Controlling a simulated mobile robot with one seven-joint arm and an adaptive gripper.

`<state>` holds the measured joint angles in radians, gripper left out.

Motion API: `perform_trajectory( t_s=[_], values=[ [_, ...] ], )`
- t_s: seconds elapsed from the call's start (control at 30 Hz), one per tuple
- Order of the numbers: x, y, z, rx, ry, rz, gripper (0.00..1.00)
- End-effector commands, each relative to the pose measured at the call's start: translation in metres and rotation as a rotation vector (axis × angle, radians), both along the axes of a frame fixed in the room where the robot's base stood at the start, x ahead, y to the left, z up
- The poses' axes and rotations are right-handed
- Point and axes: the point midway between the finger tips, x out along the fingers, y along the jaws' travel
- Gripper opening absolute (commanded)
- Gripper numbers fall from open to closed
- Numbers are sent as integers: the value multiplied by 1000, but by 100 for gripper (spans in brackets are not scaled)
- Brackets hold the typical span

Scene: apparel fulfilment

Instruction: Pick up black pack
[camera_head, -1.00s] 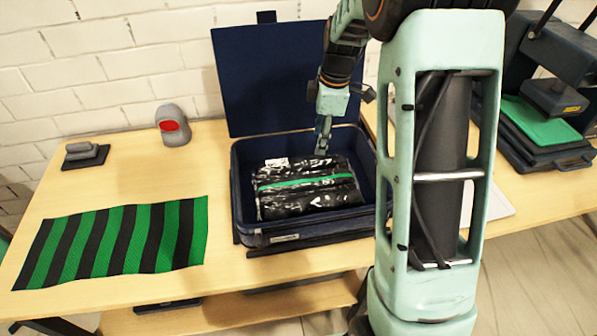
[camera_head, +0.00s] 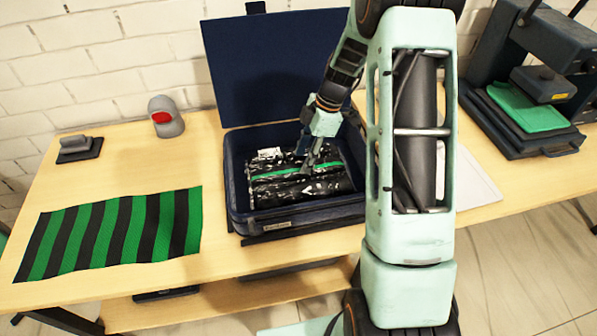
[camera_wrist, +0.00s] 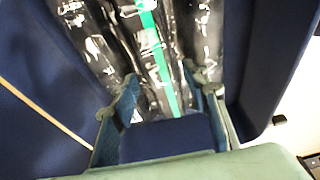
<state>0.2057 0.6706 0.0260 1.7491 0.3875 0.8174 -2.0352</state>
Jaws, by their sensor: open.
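The black pack (camera_head: 299,189) is shiny and soft-looking, with a green stripe along its top and a white label at its back left. It lies inside the open dark blue case (camera_head: 298,220). My gripper (camera_head: 309,163) is inside the case over the pack's right half. In the wrist view the black pack (camera_wrist: 110,45) runs up the picture, with its green stripe between my fingers. My gripper (camera_wrist: 165,88) is open there, one finger on each side of the stripe, tips at or very near the pack's surface. I cannot tell whether they touch.
The case's lid (camera_head: 268,65) stands open behind it. A green and black striped cloth (camera_head: 110,232) lies flat at left. A grey object with a red face (camera_head: 165,117) and a dark block (camera_head: 79,147) stand behind it. A heat press (camera_head: 530,100) with green fabric stands at right.

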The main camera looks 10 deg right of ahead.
Motion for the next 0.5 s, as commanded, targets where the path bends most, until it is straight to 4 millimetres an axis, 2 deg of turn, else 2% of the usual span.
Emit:
perform_trajectory(
  t_s=[0.23,0.5],
  values=[
    [1,10,-31,-1,2,1,42],
    [2,12,-37,-1,-1,0,42]
  ],
)
